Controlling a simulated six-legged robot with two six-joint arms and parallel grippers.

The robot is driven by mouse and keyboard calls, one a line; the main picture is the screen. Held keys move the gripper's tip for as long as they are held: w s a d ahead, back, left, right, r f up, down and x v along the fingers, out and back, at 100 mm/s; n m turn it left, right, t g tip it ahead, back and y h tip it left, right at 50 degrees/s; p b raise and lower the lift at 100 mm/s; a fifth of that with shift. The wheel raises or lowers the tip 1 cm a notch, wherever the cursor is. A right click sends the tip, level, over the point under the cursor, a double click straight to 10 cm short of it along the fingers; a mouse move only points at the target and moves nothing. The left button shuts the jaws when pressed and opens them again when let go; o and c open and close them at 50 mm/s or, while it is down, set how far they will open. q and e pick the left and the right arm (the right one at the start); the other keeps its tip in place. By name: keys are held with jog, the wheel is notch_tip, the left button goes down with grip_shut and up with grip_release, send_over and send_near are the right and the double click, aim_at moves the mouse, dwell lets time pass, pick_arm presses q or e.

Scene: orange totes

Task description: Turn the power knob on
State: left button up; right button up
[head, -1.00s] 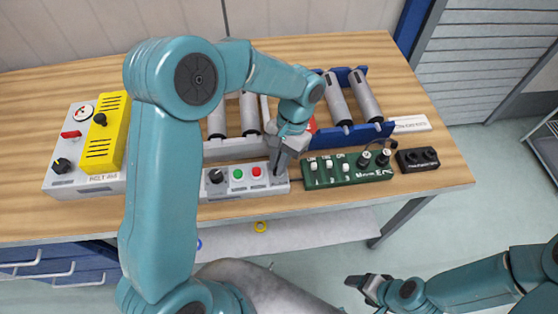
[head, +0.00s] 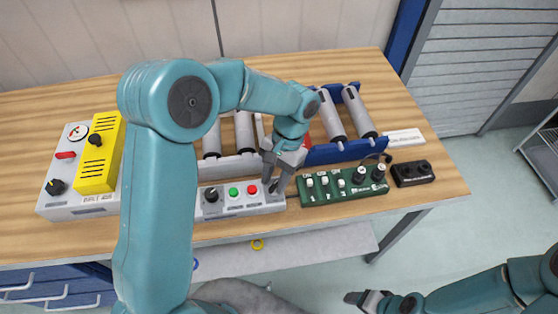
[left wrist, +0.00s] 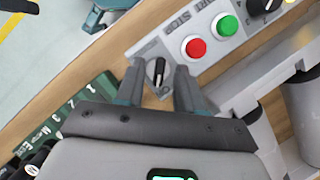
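A light grey control box (head: 222,205) on the table carries a dark knob (head: 211,195) at its left, a green button (head: 234,192), a red button (head: 252,189) and a second dark knob at its right end. My left gripper (head: 274,184) is over that right end and mostly hides the second knob in the head view. In the left wrist view this knob (left wrist: 158,72) shows a white pointer line and sits between the two spread fingertips of my left gripper (left wrist: 159,84). I see gaps beside the knob. No "power" label is readable. My right gripper (head: 362,298) is low at the right, away from the table.
A green switch box (head: 345,187) stands just right of the grey box, with a small black box (head: 412,172) beyond it. A roller conveyor (head: 340,152) with blue rails lies behind. A yellow and grey box (head: 97,160) stands at left.

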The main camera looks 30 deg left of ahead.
pick_arm(q)
jog(key=a+v, duration=0.1)
jog(key=v, duration=1.4)
jog(key=shift+d+r, duration=0.45)
jog(key=shift+s+f, duration=0.1)
